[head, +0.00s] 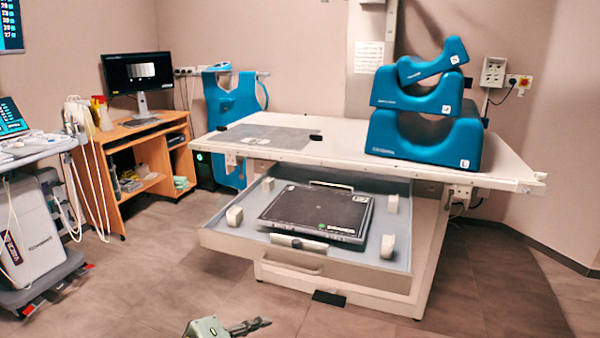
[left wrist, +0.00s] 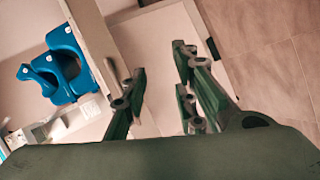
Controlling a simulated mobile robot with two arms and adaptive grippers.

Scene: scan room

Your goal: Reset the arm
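My left gripper (head: 262,324) shows at the bottom edge of the head view, low in front of the table, with its fingers pointing right. In the left wrist view my left gripper (left wrist: 160,62) has its two green and grey fingers spread apart, with nothing between them. The rest of the left arm is hidden below the picture. My right gripper is in neither view.
A white exam table (head: 340,152) carries stacked blue cushions (head: 425,138), which also show in the left wrist view (left wrist: 65,62). Its drawer (head: 225,240) is pulled out and holds a black panel (head: 318,212). An ultrasound machine (head: 35,225) and wooden desk (head: 150,155) stand left.

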